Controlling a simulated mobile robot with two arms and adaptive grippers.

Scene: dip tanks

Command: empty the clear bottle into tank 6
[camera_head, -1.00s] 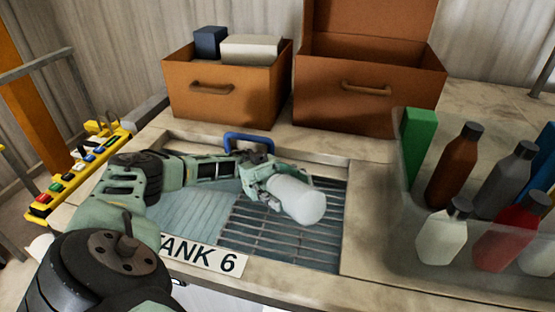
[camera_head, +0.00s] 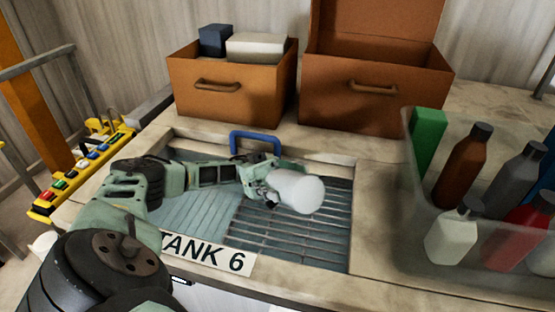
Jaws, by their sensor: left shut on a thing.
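Tank 6 is set into the counter, with its label (camera_head: 208,252) on the front edge, a grate (camera_head: 290,240) over its right part and bluish liquid or panel (camera_head: 200,207) at its left. My left gripper (camera_head: 272,186) is shut on a pale, clear-to-white bottle (camera_head: 297,191) and holds it above the grate. The bottle lies on its side, its round end toward the right and the camera. Its neck is hidden by the gripper, so I cannot tell whether anything flows out. My right gripper is not in view.
A blue handle (camera_head: 254,135) stands at the tank's back edge. Two brown boxes (camera_head: 230,98) (camera_head: 365,100) stand behind. A clear bin (camera_head: 408,200) with several bottles is at the right. A yellow control panel (camera_head: 85,170) is at the left.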

